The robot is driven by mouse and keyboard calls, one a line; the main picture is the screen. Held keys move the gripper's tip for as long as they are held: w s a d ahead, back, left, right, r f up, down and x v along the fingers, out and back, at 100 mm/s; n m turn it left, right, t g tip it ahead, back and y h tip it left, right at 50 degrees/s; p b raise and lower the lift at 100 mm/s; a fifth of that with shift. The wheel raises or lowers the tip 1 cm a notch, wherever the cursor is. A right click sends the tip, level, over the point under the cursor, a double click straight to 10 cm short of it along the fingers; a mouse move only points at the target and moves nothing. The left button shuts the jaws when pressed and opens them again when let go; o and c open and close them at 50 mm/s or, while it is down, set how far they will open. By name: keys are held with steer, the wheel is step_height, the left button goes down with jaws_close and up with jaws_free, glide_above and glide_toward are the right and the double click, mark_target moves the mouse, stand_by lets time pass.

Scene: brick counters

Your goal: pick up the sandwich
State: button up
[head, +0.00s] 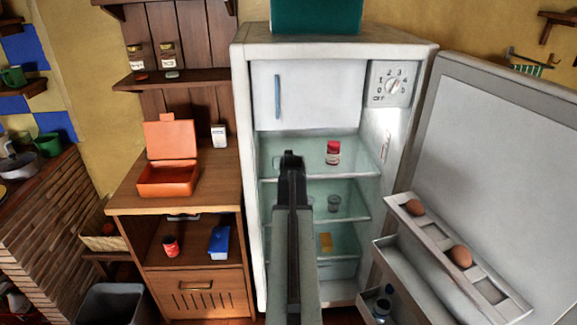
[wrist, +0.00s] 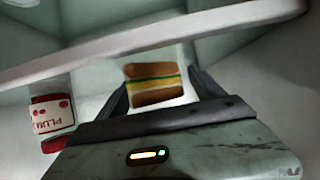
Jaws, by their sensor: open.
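The sandwich (wrist: 155,83), with brown bread and yellow and green filling, shows in the wrist view, within the gap between the two fingers of my gripper (wrist: 161,82). The fingers are apart, one on each side of it in the picture; I cannot tell whether either touches it. In the head view my gripper (head: 291,158) reaches into the open fridge at the upper shelf. I cannot make out the sandwich there; my arm covers part of the shelf.
A red-and-white jar (head: 333,152) stands on the upper shelf beside my gripper; the wrist view shows this jar (wrist: 51,120) at left. A shelf edge (wrist: 150,42) crosses the wrist view. The open fridge door (head: 500,160) is at right, with eggs in its rack.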

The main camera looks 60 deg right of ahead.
steer(key=c, duration=0.8)
steer(key=shift+r, duration=0.15)
